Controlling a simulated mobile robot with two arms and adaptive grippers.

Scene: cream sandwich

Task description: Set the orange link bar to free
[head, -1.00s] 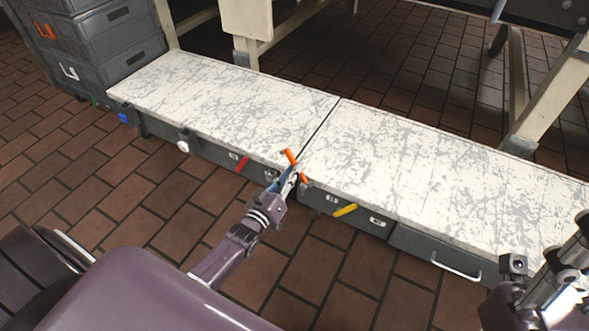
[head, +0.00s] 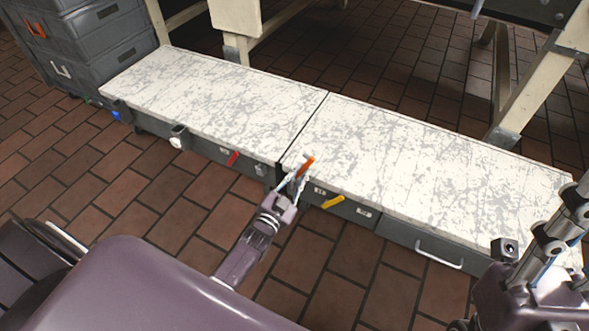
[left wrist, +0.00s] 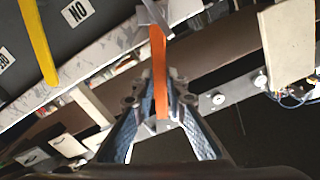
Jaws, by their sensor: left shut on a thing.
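The orange link bar (head: 306,166) is at the front edge of the low bench, near the seam between its two tops. It slants up to the right. In the left wrist view the orange bar (left wrist: 159,75) runs down between the two fingers. My left gripper (head: 297,184) is shut on the bar. It also shows in the left wrist view (left wrist: 163,112), with a finger on each side of the bar's lower end. The bar's pivot and any label behind it are hidden. My right arm is at the lower right; its jaws are unclear.
A yellow lever (head: 333,202) is just right of the left gripper, and a red lever (head: 232,158) is to its left. A drawer handle (head: 438,257) is further right. Grey crates (head: 85,45) stand at the back left. The bench top (head: 400,155) is clear.

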